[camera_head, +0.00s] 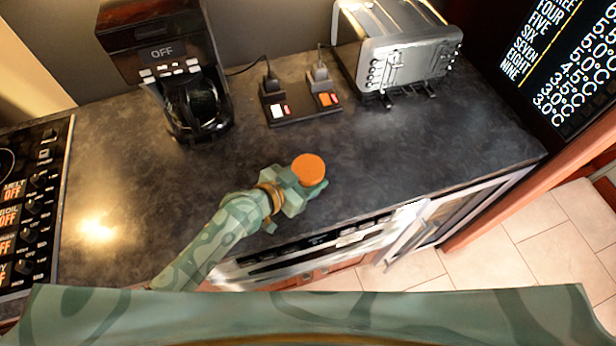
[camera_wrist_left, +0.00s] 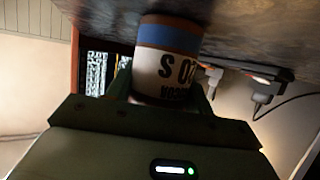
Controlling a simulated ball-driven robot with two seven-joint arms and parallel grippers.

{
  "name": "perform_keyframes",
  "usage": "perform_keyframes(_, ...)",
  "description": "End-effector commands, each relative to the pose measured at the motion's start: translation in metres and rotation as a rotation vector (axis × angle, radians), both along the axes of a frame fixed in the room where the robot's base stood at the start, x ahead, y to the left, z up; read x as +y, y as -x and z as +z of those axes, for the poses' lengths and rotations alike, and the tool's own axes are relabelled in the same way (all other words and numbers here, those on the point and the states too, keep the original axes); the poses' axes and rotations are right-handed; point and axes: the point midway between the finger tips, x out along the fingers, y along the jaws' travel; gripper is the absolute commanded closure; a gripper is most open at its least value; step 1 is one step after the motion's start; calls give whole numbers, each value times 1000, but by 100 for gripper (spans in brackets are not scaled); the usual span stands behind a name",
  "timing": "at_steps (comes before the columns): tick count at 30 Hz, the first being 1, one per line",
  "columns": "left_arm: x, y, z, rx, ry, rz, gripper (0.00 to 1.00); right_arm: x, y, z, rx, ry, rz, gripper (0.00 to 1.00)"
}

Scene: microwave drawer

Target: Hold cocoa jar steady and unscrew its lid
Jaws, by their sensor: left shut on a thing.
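The cocoa jar shows in the head view as a round orange lid (camera_head: 308,169) seen from above, near the front edge of the counter. My left gripper (camera_head: 304,186) is shut on the jar from the left and front. In the left wrist view the jar (camera_wrist_left: 166,62) sits between the fingers, with a white label, dark lettering and a blue band. The lid is on the jar in the head view; how tightly it sits cannot be told. Most of the jar's body is hidden under the lid and behind the gripper. My right gripper is not in view.
A coffee maker (camera_head: 165,65) stands at the back left and a toaster (camera_head: 395,48) at the back right. A power strip (camera_head: 302,107) with plugs lies between them. A stove (camera_head: 30,205) is at far left. Counter (camera_head: 440,140) right of the jar is clear.

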Motion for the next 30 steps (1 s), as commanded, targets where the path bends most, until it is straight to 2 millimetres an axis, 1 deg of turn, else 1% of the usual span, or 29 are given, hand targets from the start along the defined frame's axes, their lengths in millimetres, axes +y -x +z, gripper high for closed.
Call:
perform_keyframes(5, 0, 0, 12, -3, 0, -1, 76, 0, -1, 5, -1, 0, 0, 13)
perform_keyframes(8, -1, 0, 28, -5, 2, -1, 76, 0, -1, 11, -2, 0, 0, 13)
perform_keyframes(9, -1, 0, 36, -5, 0, -2, 76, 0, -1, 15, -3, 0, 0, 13)
perform_keyframes(11, -4, 10, 48, -2, 4, -3, 76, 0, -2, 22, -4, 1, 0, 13)
perform_keyframes(17, -17, 51, 100, -2, 5, 0, 76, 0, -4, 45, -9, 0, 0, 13)
perform_keyframes(18, -21, 63, 101, 2, 6, -1, 76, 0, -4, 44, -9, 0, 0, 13)
perform_keyframes(21, -29, 88, 111, 2, 3, -1, 76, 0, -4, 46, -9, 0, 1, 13)
perform_keyframes(24, -36, 108, 120, 2, 4, 1, 76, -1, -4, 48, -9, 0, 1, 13)
perform_keyframes(27, -40, 122, 125, 1, 2, 0, 76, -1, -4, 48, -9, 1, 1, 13)
perform_keyframes(30, -42, 129, 129, 1, 2, 1, 76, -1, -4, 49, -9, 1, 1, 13)
